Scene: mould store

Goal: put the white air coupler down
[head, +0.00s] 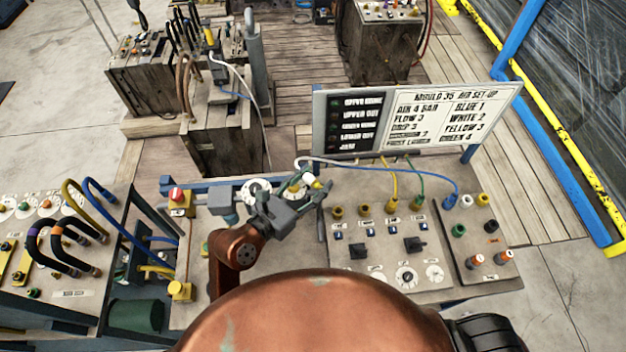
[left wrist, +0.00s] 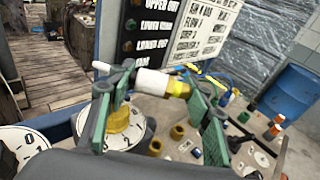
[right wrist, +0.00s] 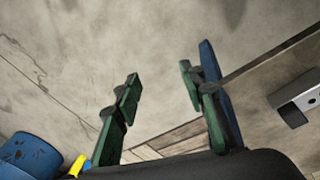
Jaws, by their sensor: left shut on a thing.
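The white air coupler (left wrist: 152,82), a white sleeve with a brass end, lies sideways between the fingers of my left gripper (left wrist: 160,92). The left gripper is shut on it. In the head view the left gripper (head: 308,190) holds the coupler (head: 313,183) above the bench, left of the row of brass sockets (head: 365,210) and just in front of the sign. A pale hose (head: 340,163) runs from near the gripper to the right. My right gripper (right wrist: 162,95) is open and empty over the floor; the head view does not show it.
A set-up sign (head: 418,115) stands along the bench's back edge. Yellow and green hoses reach the right-hand brass sockets. A blue coupler (head: 450,201) and several coloured fittings (head: 459,230) are on the right panel. Round dials (head: 257,188) sit behind the left gripper.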

